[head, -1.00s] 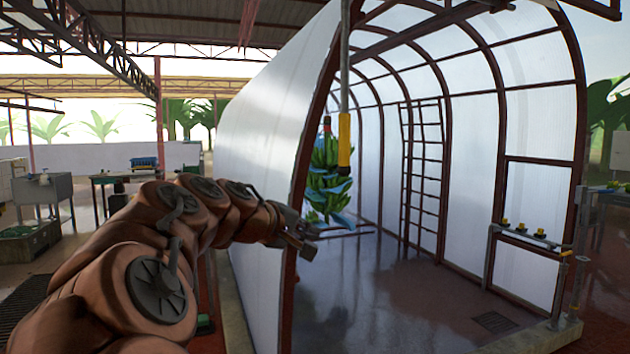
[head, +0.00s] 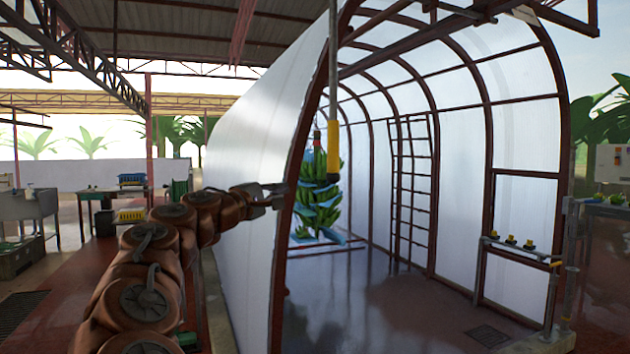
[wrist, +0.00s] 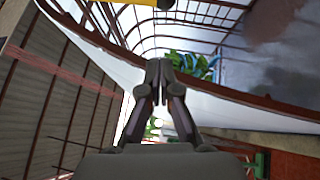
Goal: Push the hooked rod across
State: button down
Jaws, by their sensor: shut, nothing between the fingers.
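The hooked rod (head: 334,75) hangs straight down at the tunnel's front opening, grey above with a yellow grip (head: 333,150) at its lower end. Its top runs out of the head view, so no hook shows. My gripper (head: 286,188) is to the left of the yellow grip and a little lower in the picture, with a visible gap between them. In the wrist view my gripper's fingers (wrist: 159,66) are together and hold nothing. A yellow and grey piece (wrist: 205,3) crosses the top edge there; I cannot tell if it is the rod.
The arched tunnel's white wall (head: 245,130) and dark red front frame (head: 290,220) stand close beside my gripper. A banana bunch (head: 318,205) hangs inside, behind the rod. A ladder (head: 411,190) is farther back. The tunnel floor (head: 400,305) is clear.

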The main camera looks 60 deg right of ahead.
jog(key=s+d+r+p, duration=0.2)
jog(key=d, duration=1)
jog(key=shift+s+d, duration=0.35)
